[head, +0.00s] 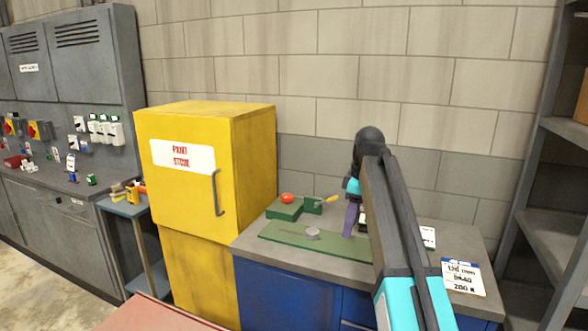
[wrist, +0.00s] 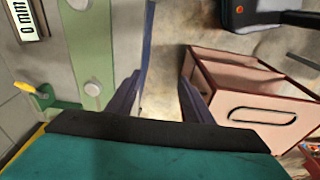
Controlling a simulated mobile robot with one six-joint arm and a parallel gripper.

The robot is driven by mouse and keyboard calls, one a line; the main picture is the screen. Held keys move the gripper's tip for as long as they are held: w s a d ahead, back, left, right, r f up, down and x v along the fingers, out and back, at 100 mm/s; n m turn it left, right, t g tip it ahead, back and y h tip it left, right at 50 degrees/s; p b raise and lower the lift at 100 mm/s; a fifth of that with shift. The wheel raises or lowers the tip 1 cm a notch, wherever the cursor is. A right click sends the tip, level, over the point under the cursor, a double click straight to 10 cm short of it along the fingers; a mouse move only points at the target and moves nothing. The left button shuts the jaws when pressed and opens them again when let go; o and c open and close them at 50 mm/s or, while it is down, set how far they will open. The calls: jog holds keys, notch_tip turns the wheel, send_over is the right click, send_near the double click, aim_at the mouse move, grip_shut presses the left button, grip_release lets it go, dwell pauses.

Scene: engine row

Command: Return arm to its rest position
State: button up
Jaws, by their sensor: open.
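My arm (head: 395,215) reaches up from the lower right in the head view and bends down over the blue bench (head: 290,296). My gripper (head: 350,230) hangs at the bench's green plate (head: 285,237), its purple fingers pointing down; whether they touch anything there cannot be told. In the wrist view my gripper (wrist: 160,76) has its two fingers apart, with nothing between them but floor and the bench edge behind. A grey round disc (head: 312,233) sits on the plate, and it shows left of the fingers in the wrist view (wrist: 93,89).
A green block (head: 285,209) with a red knob (head: 287,198) and a yellow-handled part (head: 327,200) stands at the bench's back. A yellow cabinet (head: 190,205) is on the left, grey shelving (head: 560,240) on the right.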

jog(key=s+f+g, duration=0.2)
jog(key=s+f, duration=0.3)
jog(key=f, duration=0.9)
jog(key=s+f+m+g, duration=0.15)
jog(key=s+f, duration=0.35)
jog(key=f, duration=0.9)
jog(key=s+f+g, duration=0.2)
jog(key=s+f, duration=0.3)
jog(key=f, duration=0.9)
jog(key=s+f+m, duration=0.4)
jog(key=s+f, duration=0.3)
jog(key=s, duration=0.3)
jog(key=s+f+m, duration=0.4)
jog(key=s+f, duration=0.4)
jog(key=s, duration=0.3)
jog(key=s+d+f+m+h, duration=0.1)
jog(key=s+f+m, duration=0.3)
jog(key=s+f, duration=0.4)
jog(key=s+g, duration=0.1)
jog(key=s, duration=0.2)
jog(key=shift+f, duration=0.1)
